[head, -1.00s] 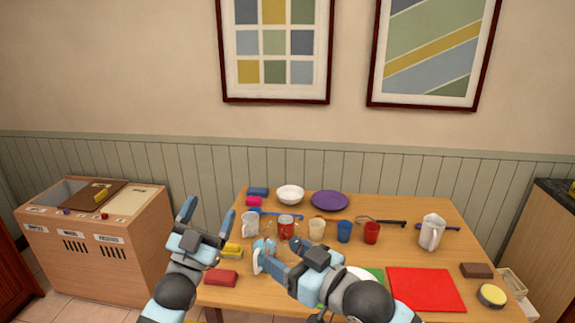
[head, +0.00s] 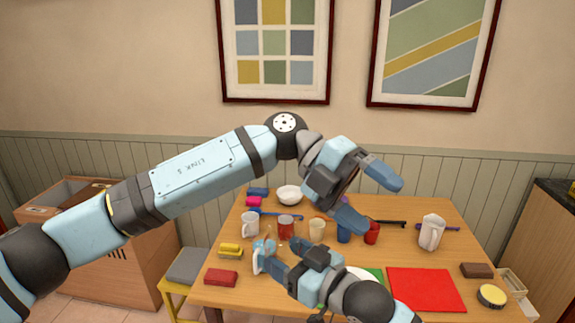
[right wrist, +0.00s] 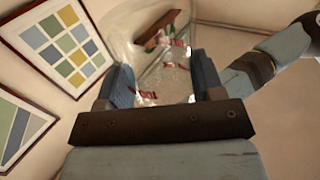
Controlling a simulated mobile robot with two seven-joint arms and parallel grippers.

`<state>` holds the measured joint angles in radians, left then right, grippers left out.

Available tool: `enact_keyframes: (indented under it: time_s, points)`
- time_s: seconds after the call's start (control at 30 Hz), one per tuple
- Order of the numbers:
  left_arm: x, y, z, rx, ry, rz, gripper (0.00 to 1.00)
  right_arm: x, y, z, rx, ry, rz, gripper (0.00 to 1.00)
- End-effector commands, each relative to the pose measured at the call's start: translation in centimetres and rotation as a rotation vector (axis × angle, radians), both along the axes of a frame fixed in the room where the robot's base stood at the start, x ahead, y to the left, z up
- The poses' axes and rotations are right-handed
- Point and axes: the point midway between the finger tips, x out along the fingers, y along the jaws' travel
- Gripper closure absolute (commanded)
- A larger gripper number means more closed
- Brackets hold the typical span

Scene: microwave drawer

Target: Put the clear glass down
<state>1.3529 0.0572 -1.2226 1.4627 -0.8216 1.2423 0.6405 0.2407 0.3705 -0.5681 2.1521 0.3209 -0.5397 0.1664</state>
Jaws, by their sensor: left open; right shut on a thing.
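The clear glass (right wrist: 160,55) is between the fingers of my right gripper (right wrist: 163,85) in the right wrist view. My right gripper (head: 279,247) is shut on it over the left front part of the wooden table (head: 330,292). In the head view the glass is faint and mostly hidden by the gripper, and I cannot tell whether its base touches the table. My left gripper (head: 380,206) is open and empty. It is raised in front of the table's back half, well away from the glass.
A white mug (head: 250,223), red cup (head: 286,227), cream cup (head: 317,230), blue cup (head: 344,234) and another red cup (head: 371,233) stand behind the right gripper. A white pitcher (head: 431,233) and red mat (head: 427,289) are at right. A yellow sponge (head: 231,249) lies left.

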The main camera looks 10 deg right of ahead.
Motion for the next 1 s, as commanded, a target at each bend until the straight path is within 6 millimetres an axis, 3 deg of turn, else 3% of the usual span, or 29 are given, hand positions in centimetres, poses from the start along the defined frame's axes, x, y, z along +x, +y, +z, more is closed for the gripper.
enact_keyframes:
  time_s: [0.23, 0.5, 0.77, 1.0]
  points:
    - [4.0, 3.5, -1.5, 0.503, -0.329, 0.016, 0.21, 0.0, 0.0, 0.1, 0.001, -0.001, 0.000, 0.59]
    - [8.8, 8.6, 0.5, 0.899, -0.556, 0.139, 0.21, 0.0, 0.0, 0.0, 0.001, -0.001, 0.000, 0.59]
    - [9.9, 10.2, 0.6, 1.001, -0.605, 0.182, 0.21, 0.0, 0.0, 0.0, 0.001, -0.001, 0.000, 0.59]
    - [9.3, 10.4, -3.3, 0.999, -0.602, 0.180, 0.21, 0.0, 0.0, 0.1, 0.001, -0.001, 0.000, 0.59]
